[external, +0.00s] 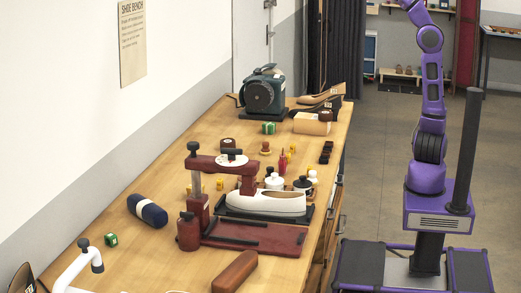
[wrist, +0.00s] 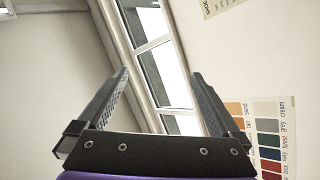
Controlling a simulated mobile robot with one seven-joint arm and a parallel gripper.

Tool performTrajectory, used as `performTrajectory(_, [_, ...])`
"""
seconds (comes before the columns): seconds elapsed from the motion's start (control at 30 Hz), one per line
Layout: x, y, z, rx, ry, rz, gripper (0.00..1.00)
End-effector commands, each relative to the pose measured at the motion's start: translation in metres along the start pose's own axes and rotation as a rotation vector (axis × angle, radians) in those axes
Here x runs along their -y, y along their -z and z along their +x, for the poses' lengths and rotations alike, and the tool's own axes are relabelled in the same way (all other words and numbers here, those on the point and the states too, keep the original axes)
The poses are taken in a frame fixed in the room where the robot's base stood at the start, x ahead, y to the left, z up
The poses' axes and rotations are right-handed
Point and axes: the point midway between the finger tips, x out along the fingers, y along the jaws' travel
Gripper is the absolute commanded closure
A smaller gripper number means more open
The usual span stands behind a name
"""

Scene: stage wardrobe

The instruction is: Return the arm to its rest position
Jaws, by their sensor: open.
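My purple arm (external: 431,95) stands upright on its wheeled base to the right of the bench in the external view. Its upper end runs out of the top of that picture, so the gripper is hidden there. In the wrist view my gripper (wrist: 163,100) shows two dark fingers spread wide apart with nothing between them. Beyond the fingers are a window, pale walls and a colour chart, so the gripper points up and away from the bench.
The wooden bench (external: 160,185) holds a white shoe (external: 265,203) in a dark red stand, a dark green machine (external: 263,93), a navy roll (external: 147,210) and small items. Clear floor (external: 385,150) lies between bench and arm. A dark curtain (external: 345,50) hangs behind.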

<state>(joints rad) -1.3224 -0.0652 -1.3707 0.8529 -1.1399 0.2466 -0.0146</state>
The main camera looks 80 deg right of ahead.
Motion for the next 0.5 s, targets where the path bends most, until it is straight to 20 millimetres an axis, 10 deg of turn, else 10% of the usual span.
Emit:
performTrajectory(0.3, [-0.014,0.003,0.001,-0.056,-0.019,0.029,0.0])
performTrajectory(0.5, [0.017,-0.041,0.008,0.015,0.06,0.11,0.0])
